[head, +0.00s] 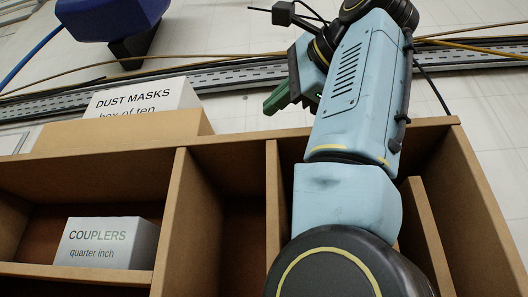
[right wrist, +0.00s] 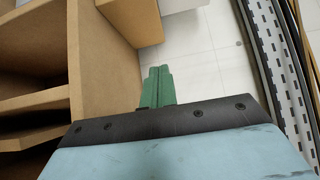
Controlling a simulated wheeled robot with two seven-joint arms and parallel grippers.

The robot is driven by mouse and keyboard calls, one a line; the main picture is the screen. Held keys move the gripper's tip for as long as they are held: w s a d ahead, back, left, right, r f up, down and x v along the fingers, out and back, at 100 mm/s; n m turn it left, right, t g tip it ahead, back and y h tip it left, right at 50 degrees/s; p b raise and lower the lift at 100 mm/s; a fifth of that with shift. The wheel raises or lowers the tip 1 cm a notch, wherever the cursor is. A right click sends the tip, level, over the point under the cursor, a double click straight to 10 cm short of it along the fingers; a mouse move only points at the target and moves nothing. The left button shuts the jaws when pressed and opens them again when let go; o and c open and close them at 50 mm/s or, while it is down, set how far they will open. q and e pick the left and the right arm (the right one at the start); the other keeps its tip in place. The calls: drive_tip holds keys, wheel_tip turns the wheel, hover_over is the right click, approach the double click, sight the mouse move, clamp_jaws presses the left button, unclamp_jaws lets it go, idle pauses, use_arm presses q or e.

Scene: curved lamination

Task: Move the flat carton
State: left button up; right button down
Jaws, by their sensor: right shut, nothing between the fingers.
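A wide, low brown carton (head: 125,132) lies on top of the shelf unit at the left and looks like the flat carton. A white box marked DUST MASKS (head: 145,97) shows above it, its lower part hidden; I cannot tell if it stands on the carton or behind it. My right gripper (head: 277,99) is above the shelf top, right of the carton and apart from it. Its green fingers are shut and empty. My left gripper is out of view.
The brown shelf unit (head: 174,220) has several compartments. A grey box marked COUPLERS (head: 107,243) stands in a left one. Behind are a tiled wall, a slotted metal rail (head: 235,77) with cables, and a blue device (head: 108,15). The shelf top between carton and gripper looks clear.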

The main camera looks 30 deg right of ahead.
sight(192, 122)
drive_tip(key=w, duration=0.3)
drive_tip(key=w+a+p, duration=0.1)
drive_tip(key=w, duration=0.2)
drive_tip(key=w+p, duration=0.1)
drive_tip(key=w, duration=0.2)
drive_tip(key=shift+a, duration=0.4)
drive_tip(key=shift+w+a+p, duration=0.25)
drive_tip(key=shift+w+a, duration=0.05)
drive_tip(key=shift+a, duration=0.25)
drive_tip(key=shift+w+a+p, duration=0.25)
drive_tip(key=shift+w+a, duration=0.05)
drive_tip(key=shift+a, duration=0.2)
drive_tip(key=shift+w+a, duration=0.25)
drive_tip(key=shift+a, duration=0.35)
drive_tip(key=shift+w, duration=0.1)
